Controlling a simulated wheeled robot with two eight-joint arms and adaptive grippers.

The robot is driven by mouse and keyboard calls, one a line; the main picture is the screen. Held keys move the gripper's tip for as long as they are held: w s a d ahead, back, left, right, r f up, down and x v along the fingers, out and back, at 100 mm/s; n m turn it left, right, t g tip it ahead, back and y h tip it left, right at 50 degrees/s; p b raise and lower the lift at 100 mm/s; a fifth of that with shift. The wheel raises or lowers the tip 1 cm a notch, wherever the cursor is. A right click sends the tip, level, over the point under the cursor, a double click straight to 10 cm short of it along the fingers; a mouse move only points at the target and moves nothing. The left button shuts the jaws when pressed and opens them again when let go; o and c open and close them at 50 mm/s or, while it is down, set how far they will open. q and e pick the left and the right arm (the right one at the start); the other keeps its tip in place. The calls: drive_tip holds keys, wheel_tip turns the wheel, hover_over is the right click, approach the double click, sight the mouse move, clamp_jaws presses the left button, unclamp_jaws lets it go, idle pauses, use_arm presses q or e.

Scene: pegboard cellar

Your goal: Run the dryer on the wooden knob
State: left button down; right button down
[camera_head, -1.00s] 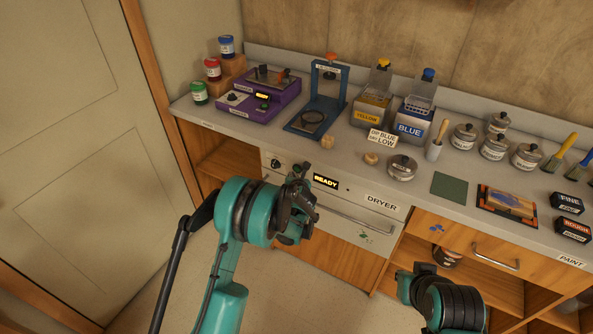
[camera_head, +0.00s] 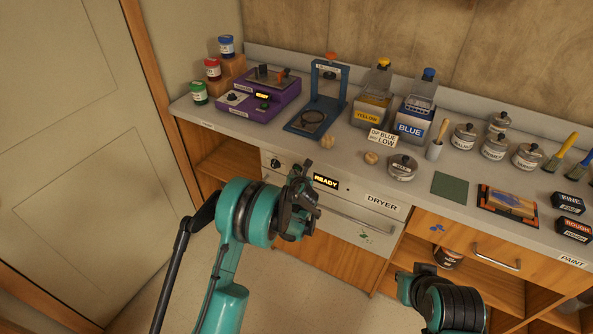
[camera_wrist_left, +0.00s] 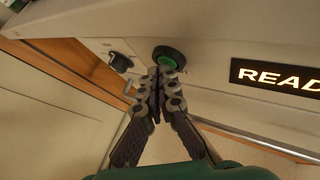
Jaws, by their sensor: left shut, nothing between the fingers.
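The dryer (camera_head: 378,222) is the white drawer-like unit under the counter, with a bar handle. Its lit display (camera_head: 326,182) reads READY and also shows in part in the left wrist view (camera_wrist_left: 280,77). A green round button (camera_wrist_left: 168,57) and a dark dial (camera_wrist_left: 121,62) sit left of the display. My left gripper (camera_head: 300,172) is shut and empty in front of the panel; its fingertips (camera_wrist_left: 163,76) overlap the button's lower edge, contact unclear. Two small wooden knobs (camera_head: 327,141) (camera_head: 371,157) lie on the counter. My right gripper (camera_head: 424,272) is low right, its fingers unclear.
A sign (camera_head: 383,138) reads "DIP BLUE", "DRY LOW". A purple machine (camera_head: 262,97), a blue press (camera_head: 306,128), the yellow (camera_head: 368,114) and blue (camera_head: 409,127) dip tanks and several lidded tins stand on the counter. A door (camera_head: 70,150) is at left.

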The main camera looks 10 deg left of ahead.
use_arm(q)
drive_tip(key=shift+w+d, duration=0.1)
drive_tip(key=shift+w, duration=0.15)
idle(0.6)
drive_tip(key=shift+s+a+b, duration=0.3)
drive_tip(key=shift+s, duration=0.5)
drive_tip(key=s, duration=0.1)
drive_tip(key=s+a, duration=0.1)
drive_tip(key=s, duration=0.1)
drive_tip(key=s+b, duration=0.1)
drive_tip(key=shift+s+a, duration=0.35)
drive_tip(key=shift+s, duration=0.05)
idle(0.4)
